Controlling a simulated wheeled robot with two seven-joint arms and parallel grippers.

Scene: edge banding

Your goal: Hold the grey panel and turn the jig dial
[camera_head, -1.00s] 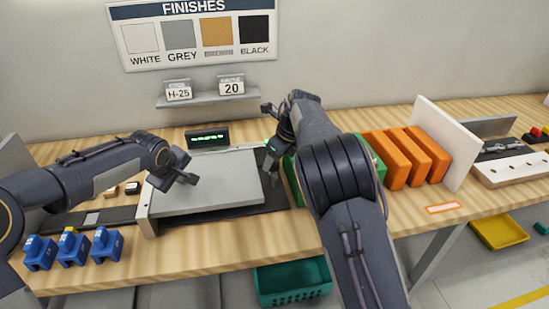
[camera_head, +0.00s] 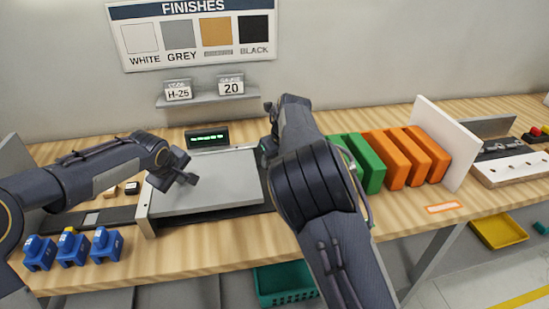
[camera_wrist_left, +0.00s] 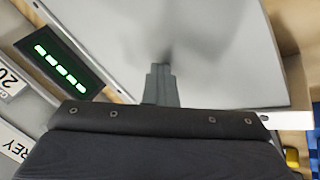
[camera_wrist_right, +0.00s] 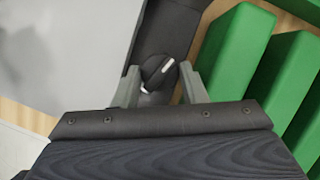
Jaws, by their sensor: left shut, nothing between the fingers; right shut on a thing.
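The grey panel (camera_head: 222,180) lies flat on the jig on the workbench. My left gripper (camera_head: 187,180) is over the panel's left part, fingers shut together with nothing between them. In the left wrist view its fingertips (camera_wrist_left: 162,72) point down at the panel's face and seem to touch it. The jig dial (camera_wrist_right: 158,73) is a black knob with a white mark, on a dark strip beside the panel. My right gripper (camera_wrist_right: 160,85) has one finger on each side of the dial and is shut on it. In the head view my right arm hides the dial.
A display (camera_head: 207,138) with green lit marks stands behind the panel. Green blocks (camera_head: 370,165) and orange blocks (camera_head: 405,160) stand right of my right arm, close to the right gripper. Blue clamp-like pieces (camera_head: 72,248) sit at the front left. A teal basket (camera_head: 285,285) is below the bench.

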